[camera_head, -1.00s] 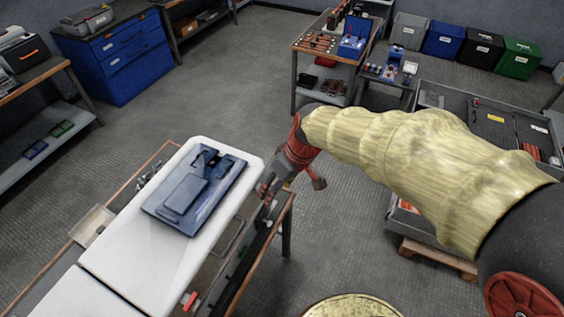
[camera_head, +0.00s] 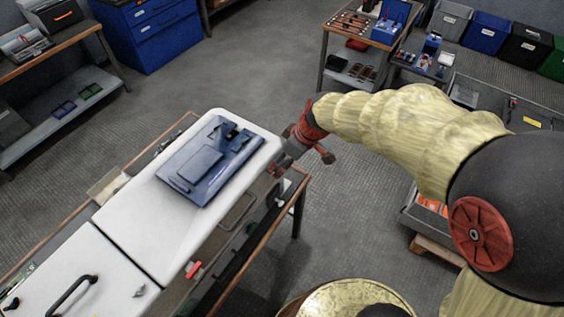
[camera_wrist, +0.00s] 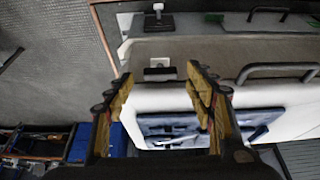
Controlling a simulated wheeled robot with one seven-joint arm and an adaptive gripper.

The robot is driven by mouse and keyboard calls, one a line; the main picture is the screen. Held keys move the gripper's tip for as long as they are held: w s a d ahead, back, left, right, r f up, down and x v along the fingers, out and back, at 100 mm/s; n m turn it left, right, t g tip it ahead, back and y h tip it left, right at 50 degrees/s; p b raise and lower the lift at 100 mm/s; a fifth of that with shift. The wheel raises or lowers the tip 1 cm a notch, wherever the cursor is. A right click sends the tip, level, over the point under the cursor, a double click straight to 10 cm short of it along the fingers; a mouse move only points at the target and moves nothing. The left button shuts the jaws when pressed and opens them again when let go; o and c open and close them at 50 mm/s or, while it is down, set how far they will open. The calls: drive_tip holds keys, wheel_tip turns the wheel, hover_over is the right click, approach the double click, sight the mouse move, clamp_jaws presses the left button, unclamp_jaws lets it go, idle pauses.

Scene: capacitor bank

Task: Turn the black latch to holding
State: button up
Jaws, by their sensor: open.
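My gripper (camera_wrist: 160,74) is open and empty; its fingers stand wide apart in the wrist view. In the head view my gripper (camera_head: 276,170) is at the right edge of the white-topped cabinet (camera_head: 130,225). The wrist view shows two small dark fittings on the cabinet's front: a black one with a white tip (camera_wrist: 158,20), and a dark one on a pale plate (camera_wrist: 160,71), which appears between the fingertips. Either could be the black latch; I cannot tell which. Its setting is not readable. In the head view my gripper and the oblique angle hide this area.
A blue panel (camera_head: 205,170) lies on the white top. Bar handles (camera_wrist: 275,70) stick out beside the fittings. A red part (camera_head: 193,269) shows on the cabinet's front. A black handle (camera_head: 70,297) is at bottom left. Open floor (camera_head: 345,215) lies to the right.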

drive_tip(key=shift+w+a+f, duration=0.1)
drive_tip(key=shift+a+f, duration=0.1)
drive_tip(key=shift+f, duration=0.3)
drive_tip(key=c, duration=1.1)
drive_tip(key=shift+c, duration=0.3)
